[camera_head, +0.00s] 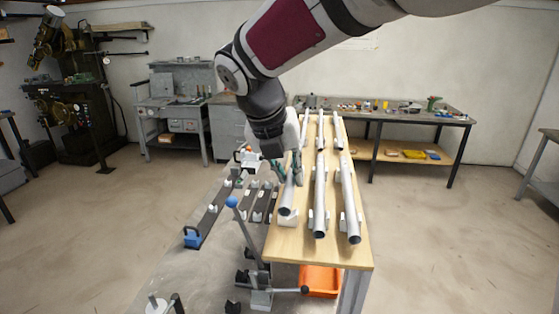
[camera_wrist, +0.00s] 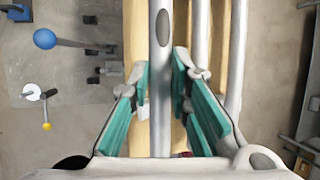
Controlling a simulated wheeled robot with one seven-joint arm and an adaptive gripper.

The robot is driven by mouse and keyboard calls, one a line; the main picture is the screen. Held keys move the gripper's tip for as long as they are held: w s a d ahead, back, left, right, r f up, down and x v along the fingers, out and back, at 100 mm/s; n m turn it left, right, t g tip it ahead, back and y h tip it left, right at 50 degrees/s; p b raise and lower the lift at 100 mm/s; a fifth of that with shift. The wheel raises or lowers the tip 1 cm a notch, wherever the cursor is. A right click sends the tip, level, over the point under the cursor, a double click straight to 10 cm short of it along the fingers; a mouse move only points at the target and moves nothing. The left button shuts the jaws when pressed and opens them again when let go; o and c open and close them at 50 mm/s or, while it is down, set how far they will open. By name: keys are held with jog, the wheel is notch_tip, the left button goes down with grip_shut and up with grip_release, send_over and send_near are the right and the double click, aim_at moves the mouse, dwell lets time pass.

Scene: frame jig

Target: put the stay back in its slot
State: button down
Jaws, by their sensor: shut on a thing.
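A long grey tube, which I take to be the stay (camera_head: 287,198), lies lengthwise along the left side of the wooden table (camera_head: 282,246). My gripper (camera_head: 288,177) has its teal fingers on either side of this tube and is shut on it. In the wrist view, the tube (camera_wrist: 160,70) runs up the middle between the fingers (camera_wrist: 161,84), with a dark oval hole near the top. A white support block (camera_head: 288,218) shows by its near end. Whether the tube rests on it or hangs just above, I cannot tell. No slot is clearly visible.
A middle tube (camera_head: 319,205) and a right tube (camera_head: 350,205) lie alongside on white supports. Left of the table are a blue-knobbed lever (camera_head: 232,202) and dark jig bars (camera_head: 210,215). An orange bin (camera_head: 320,280) sits under the near end. Floor on the right is clear.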

jog(key=shift+f+b, duration=0.3)
jog(key=shift+f, duration=1.45)
jog(key=c, duration=1.4)
grip_release()
jog(key=v, duration=1.2)
